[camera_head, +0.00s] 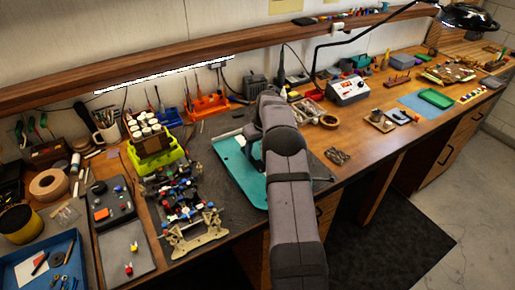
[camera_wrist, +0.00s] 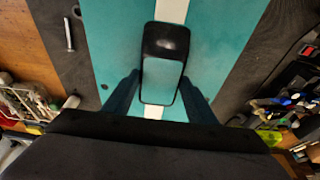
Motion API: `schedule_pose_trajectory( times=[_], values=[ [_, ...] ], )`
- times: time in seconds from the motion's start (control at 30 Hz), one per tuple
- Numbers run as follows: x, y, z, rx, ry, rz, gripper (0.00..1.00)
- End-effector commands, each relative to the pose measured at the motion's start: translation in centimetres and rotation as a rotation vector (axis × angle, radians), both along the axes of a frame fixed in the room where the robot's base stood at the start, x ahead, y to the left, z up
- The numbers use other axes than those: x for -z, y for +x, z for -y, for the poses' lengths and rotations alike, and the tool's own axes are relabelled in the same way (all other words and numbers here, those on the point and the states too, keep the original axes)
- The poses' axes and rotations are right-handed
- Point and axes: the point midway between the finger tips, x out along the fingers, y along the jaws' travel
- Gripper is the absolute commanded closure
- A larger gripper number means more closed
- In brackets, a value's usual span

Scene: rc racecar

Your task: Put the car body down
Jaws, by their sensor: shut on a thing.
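The car body (camera_head: 236,166) is a flat teal shell with a white stripe; it lies over the grey mat on the workbench. In the wrist view the car body (camera_wrist: 216,58) fills the middle, with a black-framed cabin raised on the stripe. My gripper (camera_wrist: 159,80) has one finger on each side of the cabin and is shut on the car body. In the head view my own arm covers the gripper and part of the shell. Whether the shell touches the mat is hard to tell. The open car chassis (camera_head: 187,207) sits left of the shell.
A lime-green rack of white-capped bottles (camera_head: 155,150) stands behind the chassis. Dark parts trays (camera_head: 122,247) lie to the left. A bolt (camera_wrist: 69,35) lies beside the shell.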

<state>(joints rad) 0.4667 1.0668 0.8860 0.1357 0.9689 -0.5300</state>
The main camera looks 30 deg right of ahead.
Motion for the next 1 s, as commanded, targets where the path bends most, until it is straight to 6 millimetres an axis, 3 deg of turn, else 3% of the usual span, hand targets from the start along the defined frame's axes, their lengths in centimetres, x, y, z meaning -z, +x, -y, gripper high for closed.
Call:
schedule_pose_trajectory(
  times=[0.4, 0.43, 0.5, 1.0],
  values=[
    [0.5, 0.0, 0.0, -0.001, 0.0, 0.001, 0.71],
    [0.5, 0.0, 0.0, -0.001, 0.0, 0.0, 0.46],
    [0.4, 0.0, 0.0, -0.001, 0.0, 0.0, 0.3],
    [-0.6, -0.1, 0.1, -0.001, -0.001, 0.002, 0.3]
  ],
)
